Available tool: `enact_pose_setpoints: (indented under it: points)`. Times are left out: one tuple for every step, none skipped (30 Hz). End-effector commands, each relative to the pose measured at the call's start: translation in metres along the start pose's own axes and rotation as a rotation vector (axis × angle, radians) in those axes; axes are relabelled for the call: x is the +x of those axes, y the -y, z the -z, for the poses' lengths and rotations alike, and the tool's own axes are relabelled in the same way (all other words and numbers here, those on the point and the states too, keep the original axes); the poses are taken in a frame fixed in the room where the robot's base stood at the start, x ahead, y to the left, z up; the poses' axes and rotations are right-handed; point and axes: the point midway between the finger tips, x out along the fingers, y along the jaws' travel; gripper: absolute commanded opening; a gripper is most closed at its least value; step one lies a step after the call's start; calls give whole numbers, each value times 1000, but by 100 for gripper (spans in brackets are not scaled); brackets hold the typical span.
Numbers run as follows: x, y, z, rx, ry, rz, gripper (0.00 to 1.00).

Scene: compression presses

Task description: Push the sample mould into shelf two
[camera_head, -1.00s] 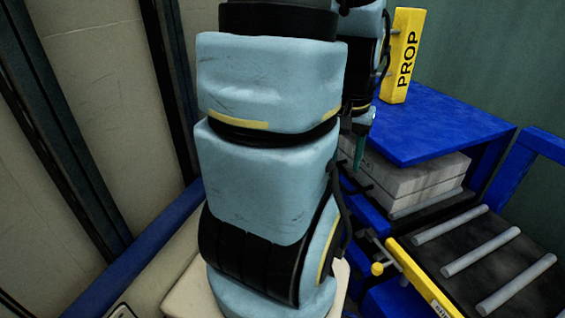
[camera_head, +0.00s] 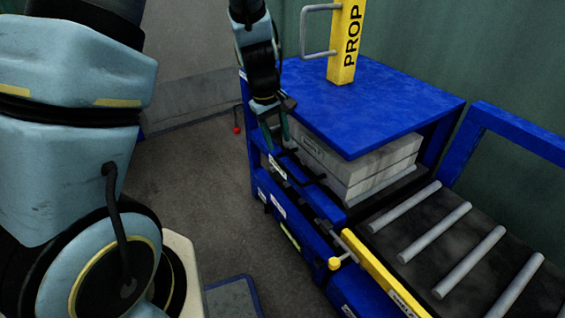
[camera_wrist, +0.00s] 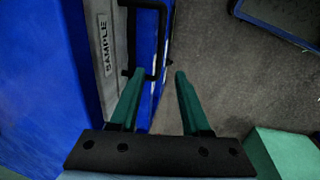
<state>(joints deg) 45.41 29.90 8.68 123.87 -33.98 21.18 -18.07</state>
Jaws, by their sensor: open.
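The sample mould (camera_head: 372,165) is a grey stack of slabs inside the blue press rack, under its blue top plate (camera_head: 370,100). In the wrist view the mould's side (camera_wrist: 97,40) carries a SAMPLE label, and a black handle sticks out from it. My gripper (camera_head: 272,140) is at the rack's left front, beside the mould's handle side. In the wrist view its two green fingers (camera_wrist: 158,74) are apart with nothing held between them. The handle is just beyond the left fingertip; I cannot tell whether they touch.
A yellow PROP post (camera_head: 347,45) with a grey handle stands on the top plate. A roller bed (camera_head: 440,235) with a yellow edge bar (camera_head: 385,278) lies at the right. Grey floor (camera_head: 195,170) is open left of the rack. A blue-edged plate (camera_head: 232,298) lies at the bottom.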

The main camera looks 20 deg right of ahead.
Motion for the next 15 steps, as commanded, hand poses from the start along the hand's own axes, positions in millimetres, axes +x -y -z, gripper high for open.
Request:
enact_pose_setpoints:
  points:
    - [10, 2, 0, -1, 2, 2, 47]
    - [16, 2, 0, -1, 3, 3, 47]
    - [23, 2, 0, 0, 3, 3, 47]
    - [28, 2, 0, -1, 2, 3, 47]
    - [35, 3, 0, -1, 2, 3, 47]
    - [42, 3, 0, -1, 3, 3, 47]
    - [48, 3, 0, 0, 3, 3, 47]
    - [54, 3, 0, 0, 2, 3, 47]
    - [61, 2, 0, 0, 2, 2, 47]
    - [66, 2, 0, 0, 2, 2, 47]
    - [71, 2, 0, 0, 3, 3, 47]
    - [77, 3, 0, 1, 2, 3, 47]
    - [81, 2, 0, 1, 1, 2, 47]
    - [84, 2, 0, 1, 1, 2, 47]
    - [89, 2, 0, 1, 2, 2, 47]
